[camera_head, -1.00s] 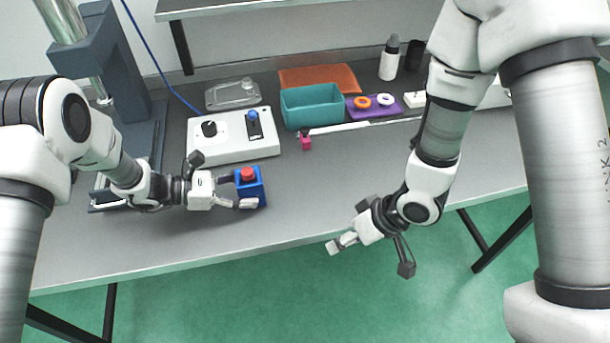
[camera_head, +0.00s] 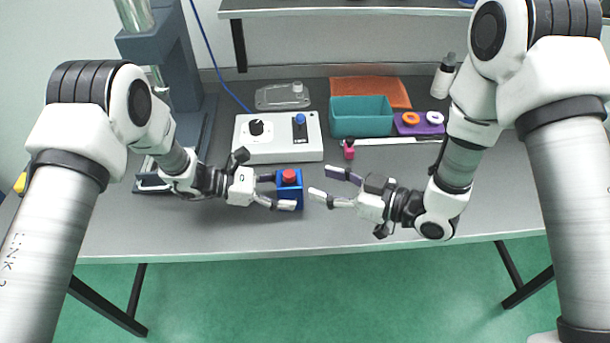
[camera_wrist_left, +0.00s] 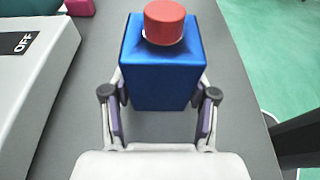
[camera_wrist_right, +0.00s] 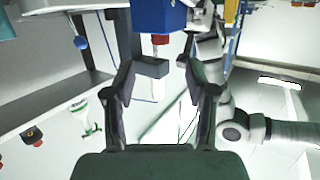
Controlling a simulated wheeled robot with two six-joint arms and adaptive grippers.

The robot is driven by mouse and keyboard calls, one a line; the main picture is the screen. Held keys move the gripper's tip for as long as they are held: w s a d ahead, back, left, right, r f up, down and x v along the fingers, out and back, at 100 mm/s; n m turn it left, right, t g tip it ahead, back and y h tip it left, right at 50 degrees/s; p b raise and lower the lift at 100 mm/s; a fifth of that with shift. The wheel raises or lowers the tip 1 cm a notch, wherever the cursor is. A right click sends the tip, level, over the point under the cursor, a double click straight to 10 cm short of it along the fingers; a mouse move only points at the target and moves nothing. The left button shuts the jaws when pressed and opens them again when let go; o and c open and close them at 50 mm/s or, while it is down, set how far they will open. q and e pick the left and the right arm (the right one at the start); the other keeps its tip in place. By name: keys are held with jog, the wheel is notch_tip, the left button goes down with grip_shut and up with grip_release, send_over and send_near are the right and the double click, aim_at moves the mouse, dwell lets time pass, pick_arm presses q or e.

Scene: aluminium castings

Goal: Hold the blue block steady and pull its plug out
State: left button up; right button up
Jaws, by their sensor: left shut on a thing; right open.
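The blue block (camera_head: 291,198) stands upright on the table with its red plug (camera_head: 289,176) in its top. My left gripper (camera_head: 278,192) is shut on the block from the left. In the left wrist view the fingers hold the blue block (camera_wrist_left: 161,80) on both sides, and the red plug (camera_wrist_left: 164,22) sticks up. My right gripper (camera_head: 325,184) is open and empty, just right of the block. In the right wrist view the blue block (camera_wrist_right: 158,14) and red plug (camera_wrist_right: 160,39) show at the top, beyond the open fingers.
Behind the block are a white control box (camera_head: 280,148), a small pink item (camera_head: 349,152) and a teal bin (camera_head: 361,122). A purple tray (camera_head: 420,128) with orange and white rings lies at the right. The table's front strip is clear.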

aim_at(293, 175)
jog(key=x, duration=0.8)
jog(key=shift+a, duration=0.1)
grip_shut()
